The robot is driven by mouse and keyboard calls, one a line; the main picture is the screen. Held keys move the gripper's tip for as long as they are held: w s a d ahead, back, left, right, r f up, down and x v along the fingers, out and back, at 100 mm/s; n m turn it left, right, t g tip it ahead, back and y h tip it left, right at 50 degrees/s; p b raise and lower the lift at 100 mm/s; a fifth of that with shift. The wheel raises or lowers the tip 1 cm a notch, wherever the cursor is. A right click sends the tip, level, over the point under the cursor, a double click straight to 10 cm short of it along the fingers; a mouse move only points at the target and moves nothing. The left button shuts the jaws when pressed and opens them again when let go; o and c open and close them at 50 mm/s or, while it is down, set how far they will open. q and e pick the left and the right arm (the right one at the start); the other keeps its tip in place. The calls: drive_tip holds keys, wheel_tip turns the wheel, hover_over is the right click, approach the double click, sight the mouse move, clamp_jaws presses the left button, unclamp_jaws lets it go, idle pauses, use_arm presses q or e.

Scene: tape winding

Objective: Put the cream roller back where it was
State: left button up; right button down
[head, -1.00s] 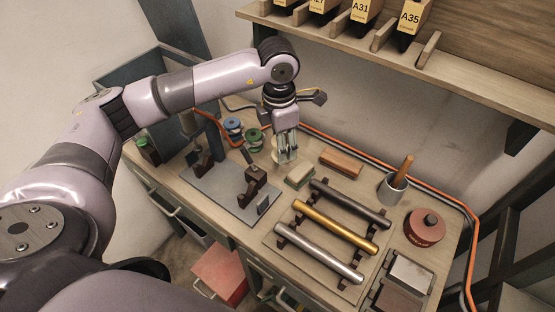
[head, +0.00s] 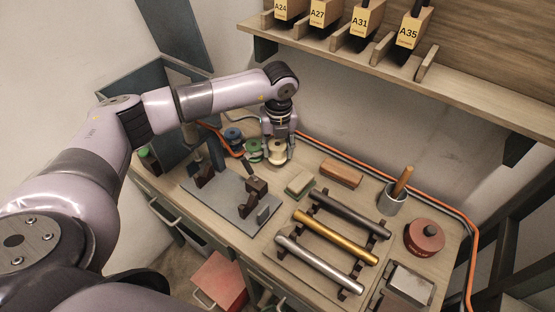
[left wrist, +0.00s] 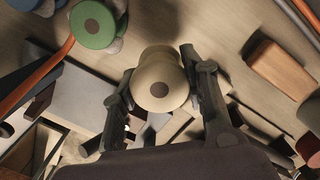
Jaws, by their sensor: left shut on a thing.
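The cream roller (head: 277,152) is a pale flanged spool at the back of the workbench, right of the green roller (head: 253,149) and the blue roller (head: 233,136). My left gripper (head: 278,147) points down over it and is shut on it. In the left wrist view the cream roller (left wrist: 160,84) sits between the two dark fingers, its round end with a dark centre facing the camera. The green roller (left wrist: 92,25) stands apart from it there. I cannot tell whether the cream roller's base touches the bench. My right gripper is not in view.
A grey plate with dark brackets (head: 232,200) lies in front. A small block (head: 300,183) and a brown block (head: 342,173) lie to the right. Metal bars (head: 335,237) rest on racks. A cup (head: 391,199) stands further right. An orange cable runs along the back.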

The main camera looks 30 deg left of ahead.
sight(278, 161)
use_arm(q)
wheel_tip(278, 161, down, 5)
drive_tip(key=shift+r+p, duration=0.2)
drive_tip(key=shift+p, duration=0.25)
drive_tip(key=shift+f, duration=0.25)
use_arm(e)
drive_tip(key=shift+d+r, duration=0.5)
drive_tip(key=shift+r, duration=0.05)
use_arm(q)
drive_tip(key=shift+f, duration=0.1)
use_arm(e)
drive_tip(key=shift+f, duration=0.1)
use_arm(q)
drive_tip(key=shift+f, duration=0.15)
drive_tip(key=o, duration=1.2)
drive_tip(key=shift+c, duration=0.2)
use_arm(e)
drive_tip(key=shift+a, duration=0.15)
